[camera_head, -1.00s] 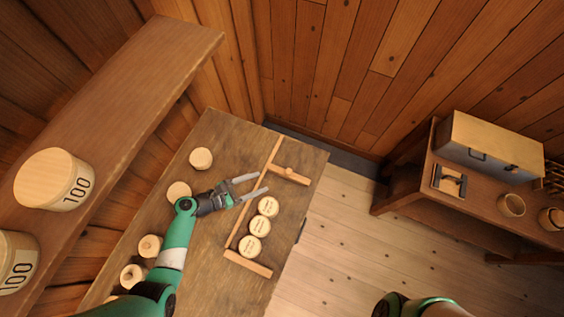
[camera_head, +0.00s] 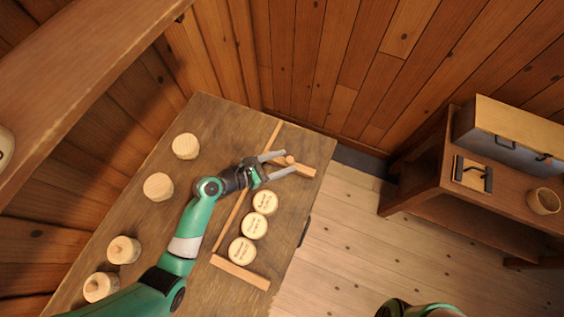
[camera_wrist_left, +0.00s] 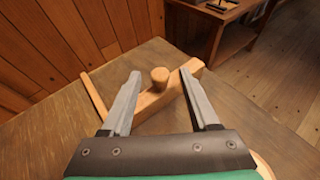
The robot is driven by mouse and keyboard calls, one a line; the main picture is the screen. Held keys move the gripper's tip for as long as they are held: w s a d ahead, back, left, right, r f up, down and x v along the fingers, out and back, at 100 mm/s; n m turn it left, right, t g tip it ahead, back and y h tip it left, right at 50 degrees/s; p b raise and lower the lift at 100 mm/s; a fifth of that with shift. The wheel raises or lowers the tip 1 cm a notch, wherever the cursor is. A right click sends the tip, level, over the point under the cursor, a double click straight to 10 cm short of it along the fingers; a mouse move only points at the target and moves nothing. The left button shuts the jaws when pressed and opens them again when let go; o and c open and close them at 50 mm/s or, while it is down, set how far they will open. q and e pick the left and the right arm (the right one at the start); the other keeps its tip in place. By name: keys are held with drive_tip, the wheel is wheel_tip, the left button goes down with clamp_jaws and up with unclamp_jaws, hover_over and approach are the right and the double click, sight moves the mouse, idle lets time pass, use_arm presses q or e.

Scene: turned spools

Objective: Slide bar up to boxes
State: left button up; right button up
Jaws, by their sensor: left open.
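The bar (camera_head: 306,169) is a light wooden strip with a round knob (camera_head: 290,160), lying at the far end of a long thin rail (camera_head: 232,218) on the table. Three round boxes (camera_head: 254,226) with writing on their lids stand in a row beside the rail, apart from the bar. My left gripper (camera_head: 298,165) is open, its fingers on either side of the knob. In the left wrist view the knob (camera_wrist_left: 159,77) shows between the spread fingertips (camera_wrist_left: 162,74), with the bar (camera_wrist_left: 152,103) crossing beneath. Contact with the knob cannot be told. My right gripper is out of view.
A second wooden strip (camera_head: 240,272) closes the near end of the row. Several turned wooden pieces (camera_head: 158,187) stand along the table's left side. A shelf (camera_head: 75,50) overhangs at upper left. A side bench (camera_head: 430,190) stands across the floor at right.

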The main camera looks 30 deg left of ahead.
use_arm(q)
clamp_jaws()
idle(1.4)
